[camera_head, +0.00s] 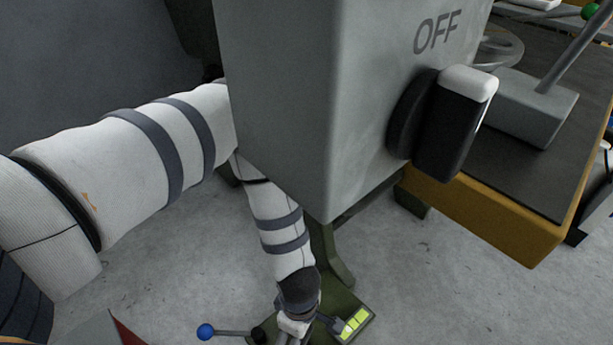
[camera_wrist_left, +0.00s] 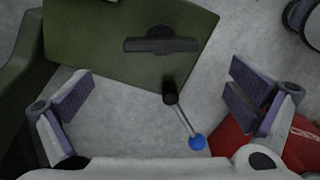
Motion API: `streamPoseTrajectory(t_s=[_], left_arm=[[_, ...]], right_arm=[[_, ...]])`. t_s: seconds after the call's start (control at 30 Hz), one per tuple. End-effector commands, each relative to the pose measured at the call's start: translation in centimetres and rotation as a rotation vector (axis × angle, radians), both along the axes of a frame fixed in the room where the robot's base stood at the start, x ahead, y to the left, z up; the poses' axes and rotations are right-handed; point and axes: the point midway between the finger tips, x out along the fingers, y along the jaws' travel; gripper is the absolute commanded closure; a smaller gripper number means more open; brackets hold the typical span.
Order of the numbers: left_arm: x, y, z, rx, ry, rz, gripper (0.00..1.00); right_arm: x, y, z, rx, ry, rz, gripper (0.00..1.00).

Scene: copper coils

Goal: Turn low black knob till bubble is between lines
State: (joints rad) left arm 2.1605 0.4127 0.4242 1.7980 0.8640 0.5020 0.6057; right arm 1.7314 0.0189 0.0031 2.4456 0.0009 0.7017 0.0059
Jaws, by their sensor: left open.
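The low black knob (camera_wrist_left: 160,40) is a flat bar-shaped handle on a green plate (camera_wrist_left: 90,30) in the left wrist view. A yellow-green level vial (camera_head: 355,323) with dark lines sits on the green plate at the bottom of the head view. It is too small to tell where its bubble lies. In the head view the left gripper (camera_head: 293,338) is at the bottom edge, partly cut off, beside the vial. My right gripper is not in view.
A lever with a blue ball (camera_wrist_left: 197,142) stands between the fingers in the wrist view. A grey box (camera_head: 310,100) marked OFF, with a large black switch (camera_head: 440,130), hangs over my left arm. A yellow-edged bench (camera_head: 490,215) is at right. A red object (camera_wrist_left: 225,140) lies near the right finger.

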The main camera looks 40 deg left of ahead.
Motion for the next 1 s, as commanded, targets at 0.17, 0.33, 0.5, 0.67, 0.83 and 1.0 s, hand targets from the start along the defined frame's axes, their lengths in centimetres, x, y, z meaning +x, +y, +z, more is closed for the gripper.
streamPoseTrajectory(t_s=[0.17, 0.33, 0.5, 0.67, 0.83, 1.0], left_arm=[[-0.3, 0.0, -5.7, 0.000, 0.009, -0.002, 0.00], [-0.2, 0.0, -8.6, 0.001, 0.007, -0.003, 0.00], [-0.1, 0.0, -9.6, 0.000, 0.002, -0.004, 0.00], [-0.1, 0.0, -9.5, 0.001, 0.001, -0.004, 0.00], [-0.1, 0.0, -9.4, 0.001, 0.001, -0.004, 0.25], [-0.1, 0.0, -9.4, 0.000, 0.002, -0.004, 0.36]], right_arm=[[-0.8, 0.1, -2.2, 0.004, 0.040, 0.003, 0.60], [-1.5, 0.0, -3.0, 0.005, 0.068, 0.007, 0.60], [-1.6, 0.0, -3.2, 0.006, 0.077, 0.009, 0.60], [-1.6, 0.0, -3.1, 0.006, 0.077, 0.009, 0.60], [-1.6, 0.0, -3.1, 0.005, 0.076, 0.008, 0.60], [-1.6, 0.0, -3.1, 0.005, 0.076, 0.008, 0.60]])
